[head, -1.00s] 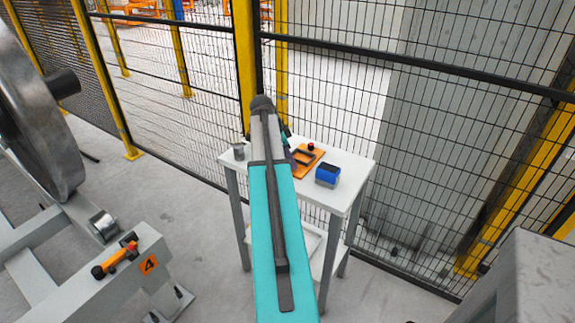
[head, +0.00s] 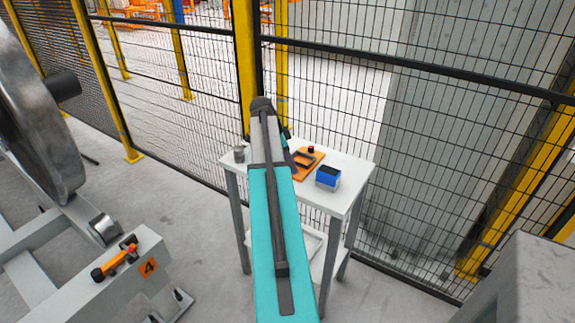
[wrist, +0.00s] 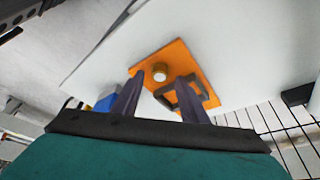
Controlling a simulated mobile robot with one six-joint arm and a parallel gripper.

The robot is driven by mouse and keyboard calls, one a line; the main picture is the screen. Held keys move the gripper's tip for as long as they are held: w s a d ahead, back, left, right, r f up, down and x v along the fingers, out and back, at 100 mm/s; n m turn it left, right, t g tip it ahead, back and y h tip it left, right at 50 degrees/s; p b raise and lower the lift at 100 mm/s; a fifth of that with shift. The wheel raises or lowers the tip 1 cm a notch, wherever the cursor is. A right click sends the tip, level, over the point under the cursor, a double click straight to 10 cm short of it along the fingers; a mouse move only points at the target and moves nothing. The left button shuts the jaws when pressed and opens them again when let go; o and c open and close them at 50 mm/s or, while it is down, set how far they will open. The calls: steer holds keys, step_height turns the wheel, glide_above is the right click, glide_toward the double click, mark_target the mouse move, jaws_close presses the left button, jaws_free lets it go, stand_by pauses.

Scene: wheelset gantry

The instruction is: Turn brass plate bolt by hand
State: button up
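In the wrist view, an orange plate (wrist: 190,62) lies on a white table top. A round brass bolt head (wrist: 160,72) stands on it, beside a dark square frame (wrist: 170,99). My gripper (wrist: 165,77) is open, its two dark fingers apart. The bolt shows between the fingertips, with no finger seen touching it; the height gap cannot be told. The brass bolt cannot be made out there.
The white table (head: 345,170) also bears a blue box (head: 328,178), a grey cup (head: 239,154) and a dark red knob (head: 311,149) by the plate. A mesh fence (head: 340,100) stands close behind. A wheel (head: 40,110) and a grey stand (head: 125,285) are at left.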

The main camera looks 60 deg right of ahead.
steer(key=shift+r, duration=0.15)
steer(key=b+v, duration=0.2)
steer(key=v, duration=1.1)
steer(key=shift+r, duration=0.25)
steer(key=shift+w+a, duration=0.1)
